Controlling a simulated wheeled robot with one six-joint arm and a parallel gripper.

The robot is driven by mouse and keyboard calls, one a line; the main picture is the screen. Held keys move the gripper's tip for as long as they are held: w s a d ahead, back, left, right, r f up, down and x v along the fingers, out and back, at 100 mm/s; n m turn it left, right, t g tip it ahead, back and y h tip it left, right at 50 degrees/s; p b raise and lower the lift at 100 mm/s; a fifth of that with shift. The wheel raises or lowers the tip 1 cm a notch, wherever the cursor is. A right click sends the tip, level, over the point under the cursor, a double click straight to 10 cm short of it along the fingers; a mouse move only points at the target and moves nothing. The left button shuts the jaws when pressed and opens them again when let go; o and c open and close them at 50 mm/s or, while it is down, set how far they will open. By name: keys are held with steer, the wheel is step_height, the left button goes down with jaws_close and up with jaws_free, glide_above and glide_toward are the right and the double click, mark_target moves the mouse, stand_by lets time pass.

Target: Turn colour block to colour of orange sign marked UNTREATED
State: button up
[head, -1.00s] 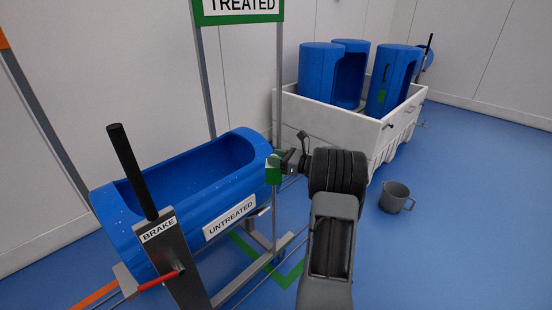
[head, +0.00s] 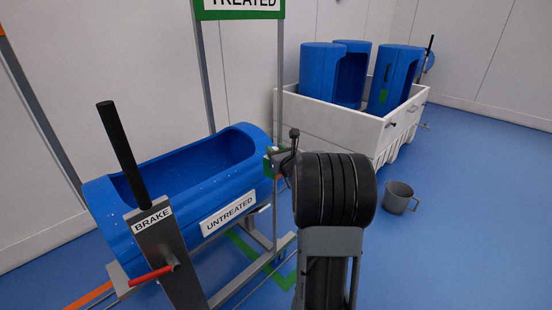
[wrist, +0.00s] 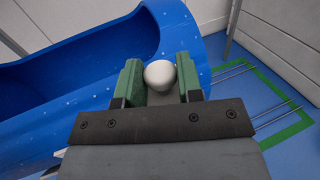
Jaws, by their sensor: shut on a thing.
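A small colour block (head: 267,164) sits at the right end of the blue tub (head: 228,189) in the head view. It shows green, with what looks like a little orange beside it. My gripper (head: 279,158) is at the block. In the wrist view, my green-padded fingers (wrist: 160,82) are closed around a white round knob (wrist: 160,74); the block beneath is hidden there. The tub carries a white UNTREATED label (head: 229,215). Only an orange sliver of a sign (head: 2,30) shows at the left edge, with no text visible. A green TREATED sign (head: 240,14) stands behind the tub.
A BRAKE post (head: 160,245) with a black lever (head: 122,150) and red handle (head: 150,274) stands at the front left. A white crate (head: 335,129) holds several blue tubs. A grey jug (head: 398,198) stands on the open blue floor at right.

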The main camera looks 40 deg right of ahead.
steer(key=shift+m+h+b, duration=0.4)
steer(key=shift+h+b, duration=0.15)
steer(key=shift+h, duration=0.05)
steer(key=o, duration=0.9)
steer(key=p+v, duration=0.2)
steer(key=v, duration=1.2)
steer(key=shift+p, duration=0.4)
steer(key=shift+w+a+r, duration=0.1)
steer(key=shift+w+r, duration=0.05)
steer(key=shift+r, duration=0.05)
